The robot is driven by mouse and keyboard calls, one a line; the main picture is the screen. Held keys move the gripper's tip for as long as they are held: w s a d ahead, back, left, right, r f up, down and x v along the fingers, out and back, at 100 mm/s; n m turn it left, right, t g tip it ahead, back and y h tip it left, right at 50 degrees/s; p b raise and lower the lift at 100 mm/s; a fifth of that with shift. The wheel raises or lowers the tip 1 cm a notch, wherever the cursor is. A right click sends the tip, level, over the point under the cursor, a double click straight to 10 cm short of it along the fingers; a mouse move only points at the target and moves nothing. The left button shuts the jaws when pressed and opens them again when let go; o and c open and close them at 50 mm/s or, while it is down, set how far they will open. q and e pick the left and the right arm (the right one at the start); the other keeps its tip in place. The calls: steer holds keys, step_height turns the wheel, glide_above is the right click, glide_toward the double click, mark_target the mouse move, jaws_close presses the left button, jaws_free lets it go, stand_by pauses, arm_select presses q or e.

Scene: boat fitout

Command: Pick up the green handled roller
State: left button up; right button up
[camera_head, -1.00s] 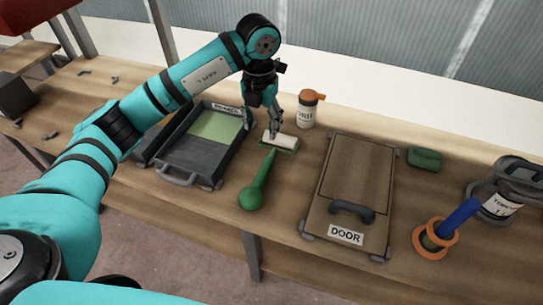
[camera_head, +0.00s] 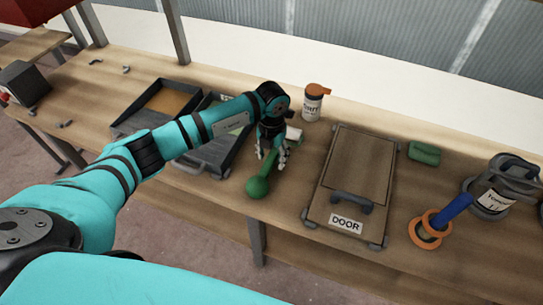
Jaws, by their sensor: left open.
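The green handled roller (camera_head: 259,187) lies on the wooden bench, its round handle end toward the front edge. Its white roller head (camera_head: 293,134) shows partly behind my left gripper. My left gripper (camera_head: 268,165) points down over the roller's handle shaft, with its fingers open. The gripper hides part of the shaft, and I cannot tell whether the fingers touch it. My right gripper is not in view.
A dark paint tray (camera_head: 208,160) stands left of the roller, partly under my left arm. A door panel (camera_head: 318,205) lies to the right. A bottle with an orange cap (camera_head: 313,103) stands behind. A blue-handled tool (camera_head: 452,213) and a green block (camera_head: 425,153) are farther right.

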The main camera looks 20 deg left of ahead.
arm_select(q)
steer(key=shift+f, duration=0.9)
jaws_close()
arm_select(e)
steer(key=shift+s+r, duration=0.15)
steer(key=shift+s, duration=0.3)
